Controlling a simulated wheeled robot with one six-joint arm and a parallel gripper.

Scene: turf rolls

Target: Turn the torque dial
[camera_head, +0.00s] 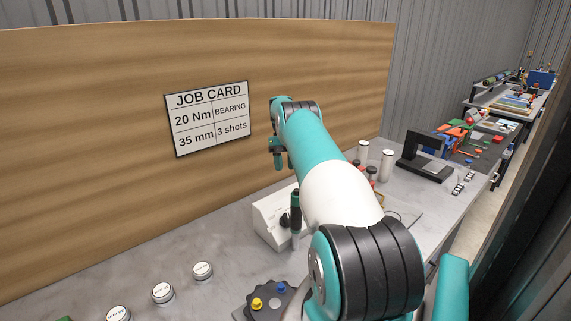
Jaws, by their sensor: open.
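The job card (208,117) on the wooden back panel reads 20 Nm, bearing, 35 mm, 3 shots. A white sloped box (266,222) stands on the bench below the arm. A small black knob (284,220) shows on its face, partly behind an upright dark tool (295,208); I cannot tell whether this knob is the torque dial, and no scale is readable. My gripper (278,158) is small in view, hanging at the far end of my arm in front of the panel. It is open and empty, above the white box and apart from it. My arm hides part of the bench.
Several round labelled tins (163,292) stand at the front left. A dark lobed piece with yellow and blue knobs (272,302) is at the bottom. White cylinders (386,165) and a black frame (425,156) stand at right. The bench's left middle is clear.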

